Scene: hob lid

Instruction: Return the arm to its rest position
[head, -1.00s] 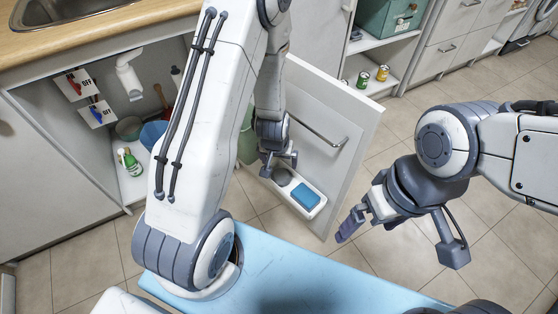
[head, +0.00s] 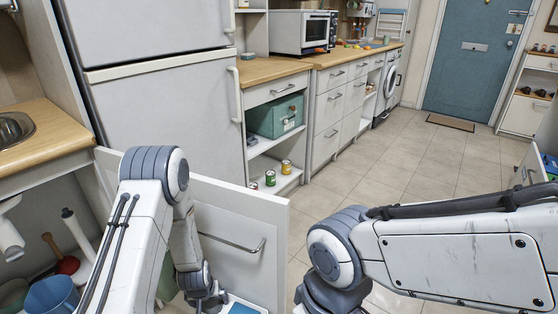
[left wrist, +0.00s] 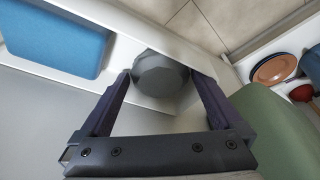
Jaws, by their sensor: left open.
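My left gripper (head: 209,300) is low at the bottom edge of the head view, by the inner face of the open cabinet door (head: 225,215). In the left wrist view my left gripper (left wrist: 165,78) is open. Its two fingers stand on either side of a dark grey round object (left wrist: 161,76) in the white door tray (left wrist: 130,62). I cannot tell whether the fingers touch it. A blue block (left wrist: 55,35) lies in the same tray. My right arm comes in from the right of the head view, and its gripper is out of the frame.
The under-sink cabinet holds a blue bucket (head: 52,295) and a plunger (head: 66,262). Cans (head: 286,167) stand on a low shelf past the fridge (head: 165,100). Tiled floor (head: 420,165) is clear towards the blue entrance door (head: 475,60).

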